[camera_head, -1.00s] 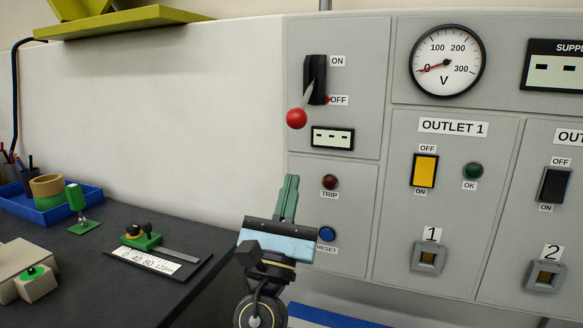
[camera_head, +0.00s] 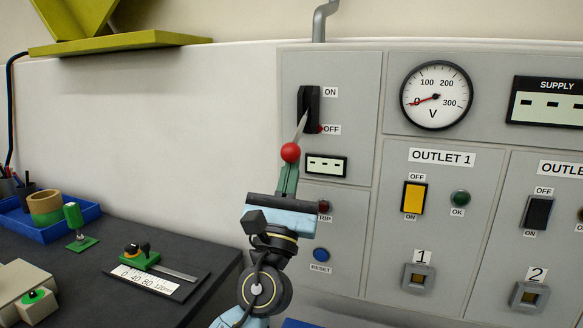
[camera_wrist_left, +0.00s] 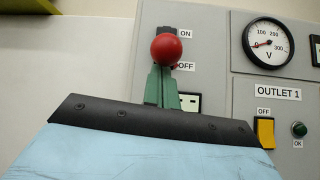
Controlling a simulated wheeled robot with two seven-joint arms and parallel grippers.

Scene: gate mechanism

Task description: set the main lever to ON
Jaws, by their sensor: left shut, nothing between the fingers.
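The main lever is a metal rod with a red ball knob (camera_head: 290,152), coming out of a black slotted housing (camera_head: 308,110) on the grey panel. The lever points down, towards the OFF label (camera_head: 331,129); the ON label (camera_head: 330,92) is above it. My left gripper (camera_head: 289,172) has green fingers, shut and empty, with their tips right by the red knob from below. In the left wrist view the knob (camera_wrist_left: 166,48) shows just above the fingertips (camera_wrist_left: 161,75); I cannot tell whether they touch. My right gripper is not in view.
The panel also holds a voltmeter (camera_head: 436,96) with its needle near 0, a yellow OUTLET 1 switch (camera_head: 414,197), a blue RESET button (camera_head: 321,255) and a small display (camera_head: 326,165). A dark bench (camera_head: 100,270) with tools is at the left.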

